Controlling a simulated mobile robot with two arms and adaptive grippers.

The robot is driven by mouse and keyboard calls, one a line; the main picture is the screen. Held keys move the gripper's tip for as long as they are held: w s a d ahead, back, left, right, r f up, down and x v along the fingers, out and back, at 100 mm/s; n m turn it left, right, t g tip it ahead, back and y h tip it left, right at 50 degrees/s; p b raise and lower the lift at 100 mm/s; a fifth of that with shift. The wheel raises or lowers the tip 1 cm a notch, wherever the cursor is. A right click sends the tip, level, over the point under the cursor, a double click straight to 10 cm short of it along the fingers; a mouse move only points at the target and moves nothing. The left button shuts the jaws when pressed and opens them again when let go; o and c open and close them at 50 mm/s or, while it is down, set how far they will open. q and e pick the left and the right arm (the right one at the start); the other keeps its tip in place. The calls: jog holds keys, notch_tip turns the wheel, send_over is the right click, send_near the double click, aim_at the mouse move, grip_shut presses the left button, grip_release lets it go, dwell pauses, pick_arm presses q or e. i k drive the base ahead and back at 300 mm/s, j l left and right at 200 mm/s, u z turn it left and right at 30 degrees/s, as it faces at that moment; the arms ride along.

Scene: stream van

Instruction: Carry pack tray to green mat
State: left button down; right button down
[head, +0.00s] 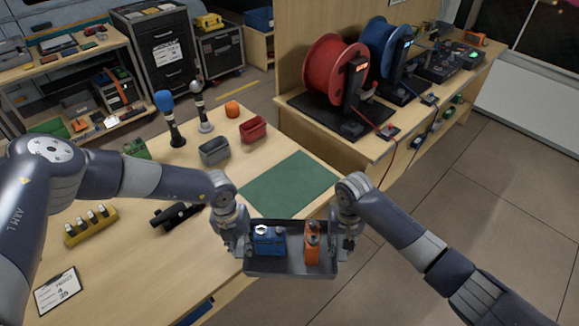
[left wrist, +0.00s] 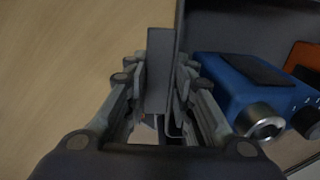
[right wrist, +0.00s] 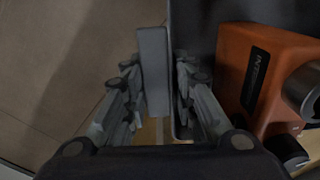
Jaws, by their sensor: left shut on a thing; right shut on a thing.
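The dark grey pack tray (head: 290,266) hangs between my two grippers at the front edge of the table. It holds a blue box with a metal connector (head: 268,240) on the left and an orange box (head: 312,243) on the right. My left gripper (head: 238,250) is shut on the tray's left side; the left wrist view shows its fingers around the tray wall (left wrist: 160,70). My right gripper (head: 347,245) is shut on the tray's right side, its fingers around the wall (right wrist: 153,70). The green mat (head: 289,184) lies bare on the table beyond the tray.
Left of the mat stand a grey bin (head: 214,151), a red bin (head: 253,130), two microphones and an orange object (head: 232,109). A black device (head: 178,215), a yellow rack (head: 90,225) and a clipboard (head: 58,291) lie nearer. Cable reels (head: 335,75) stand on the bench behind.

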aim_at(290, 183)
jog(key=i, duration=1)
